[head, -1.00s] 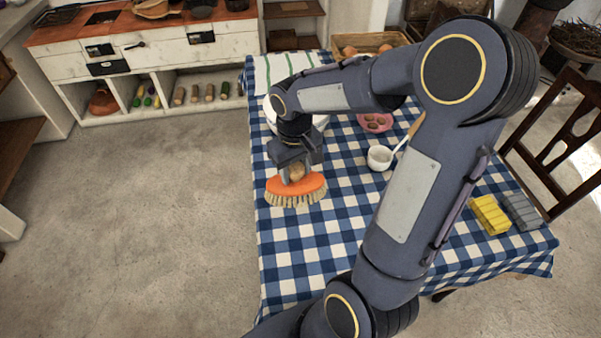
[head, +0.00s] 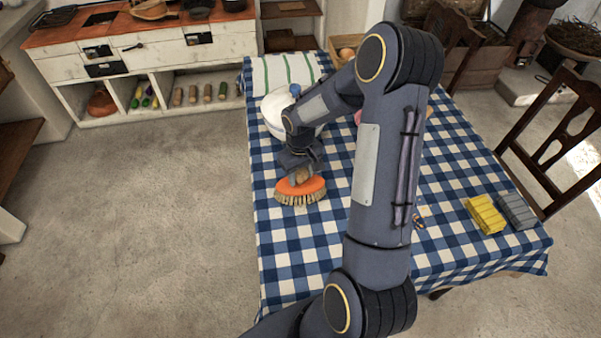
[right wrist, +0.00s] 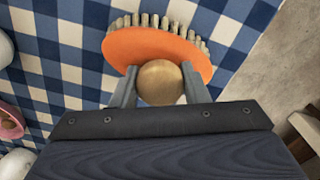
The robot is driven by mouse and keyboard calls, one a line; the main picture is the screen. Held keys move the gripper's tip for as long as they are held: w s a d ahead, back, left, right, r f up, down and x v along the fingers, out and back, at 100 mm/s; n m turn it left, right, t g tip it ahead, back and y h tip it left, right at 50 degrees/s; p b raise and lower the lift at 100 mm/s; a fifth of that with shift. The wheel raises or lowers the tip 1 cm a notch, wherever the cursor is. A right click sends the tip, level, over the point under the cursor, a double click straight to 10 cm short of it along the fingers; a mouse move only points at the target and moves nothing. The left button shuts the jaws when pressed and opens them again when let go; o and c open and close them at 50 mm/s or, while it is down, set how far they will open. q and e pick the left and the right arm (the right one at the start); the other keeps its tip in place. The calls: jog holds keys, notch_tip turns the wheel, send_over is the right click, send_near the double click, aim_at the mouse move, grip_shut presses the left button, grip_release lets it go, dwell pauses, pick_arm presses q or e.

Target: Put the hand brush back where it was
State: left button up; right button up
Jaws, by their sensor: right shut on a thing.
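The hand brush (head: 313,188) has an orange oval body, pale bristles and a round wooden knob. My right gripper (head: 298,174) is shut on the knob, near the left edge of the checked table. In the right wrist view the brush (right wrist: 148,45) is beyond the fingers, and my right gripper (right wrist: 159,88) has one finger on each side of the knob. The bristles point down toward the cloth; I cannot tell whether they touch it. My left gripper is not in view.
The table (head: 290,262) has a blue and white checked cloth, clear toward the front left. A white bowl (head: 274,108) stands behind the gripper. A chair (head: 560,140) stands beyond the right edge.

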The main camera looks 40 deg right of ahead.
jog(key=shift+f, duration=0.15)
jog(key=o, duration=0.9)
jog(key=shift+o, duration=0.2)
notch_tip(320, 180, up, 12)
jog(key=s+a+r+t+y, duration=0.1)
jog(key=s+a+r+t, duration=0.2)
jog(key=s+a+r, duration=0.45)
jog(key=s+a+t+y, duration=0.2)
jog(key=s+a, duration=0.6)
jog(key=s, duration=0.4)
jog(key=shift+m+t+y, duration=0.3)
jog(key=shift+m+y, duration=0.1)
